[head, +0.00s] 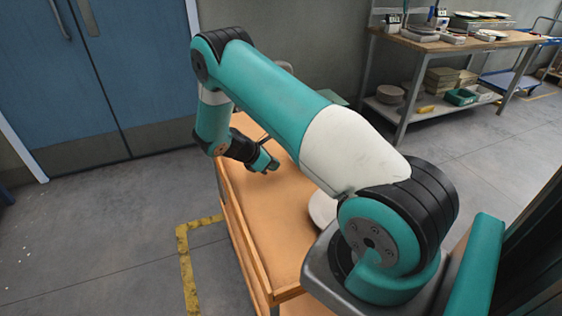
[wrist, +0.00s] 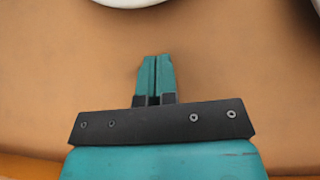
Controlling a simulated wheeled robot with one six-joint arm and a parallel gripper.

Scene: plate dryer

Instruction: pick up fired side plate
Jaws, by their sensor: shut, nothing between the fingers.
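A white round plate (head: 321,208) lies on the orange-brown cart top, partly hidden behind my arm in the head view. I cannot tell which of these is the fired side plate. My gripper (head: 272,165) is over the cart top.
The cart top (head: 255,200) has a raised wooden edge. Behind my arm are a greenish item (head: 333,97) and a round beige thing (head: 284,66), both partly hidden. A workbench (head: 425,47) with plates and boxes stands at the back right. Blue doors (head: 130,60) are at the left.

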